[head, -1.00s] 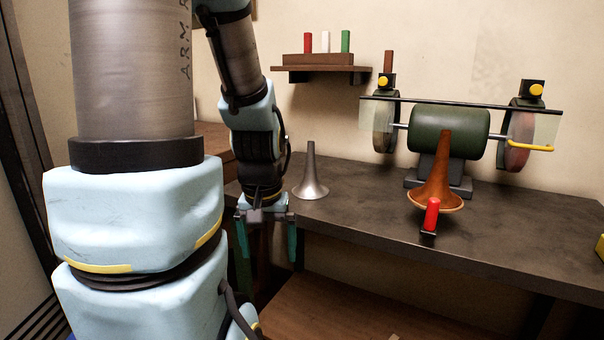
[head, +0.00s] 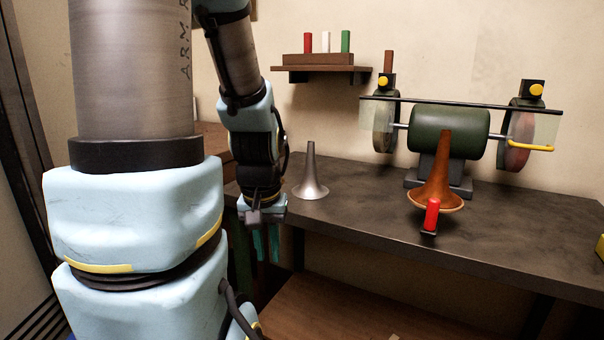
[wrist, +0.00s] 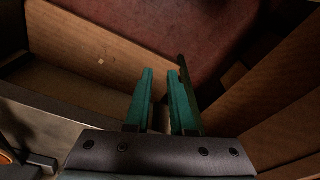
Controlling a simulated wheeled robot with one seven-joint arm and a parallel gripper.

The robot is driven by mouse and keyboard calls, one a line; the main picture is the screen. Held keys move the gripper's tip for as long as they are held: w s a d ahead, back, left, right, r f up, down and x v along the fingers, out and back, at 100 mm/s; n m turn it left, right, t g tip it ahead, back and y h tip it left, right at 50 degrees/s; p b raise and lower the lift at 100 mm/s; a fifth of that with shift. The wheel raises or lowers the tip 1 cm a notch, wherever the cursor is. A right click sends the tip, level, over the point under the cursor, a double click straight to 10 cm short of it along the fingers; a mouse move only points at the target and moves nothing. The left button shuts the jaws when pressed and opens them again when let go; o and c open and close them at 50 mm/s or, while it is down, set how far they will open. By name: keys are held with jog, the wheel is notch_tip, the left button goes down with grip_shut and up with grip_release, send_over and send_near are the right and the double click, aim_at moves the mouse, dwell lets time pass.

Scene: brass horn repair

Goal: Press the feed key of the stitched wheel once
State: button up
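A dark green double-ended buffing machine (head: 450,132) stands at the back of the bench. A pale wheel (head: 382,135) is on its left end and a reddish-grey wheel (head: 516,155) on its right end; I cannot tell which is stitched. A round yellow key (head: 383,81) on a dark box sits above the left wheel, and another yellow key (head: 537,89) above the right wheel. My gripper (head: 266,258) points down at the bench's left front, far from both keys. In the wrist view my gripper (wrist: 160,72) has a narrow empty gap between its green fingers.
A brown horn bell (head: 437,185) stands before the machine, with a red-topped post (head: 432,214) in front. A silver bell (head: 311,182) stands on the dark bench (head: 350,205) near my gripper. A wall shelf (head: 320,72) holds red, white and green pieces.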

grip_shut()
dwell(0.8)
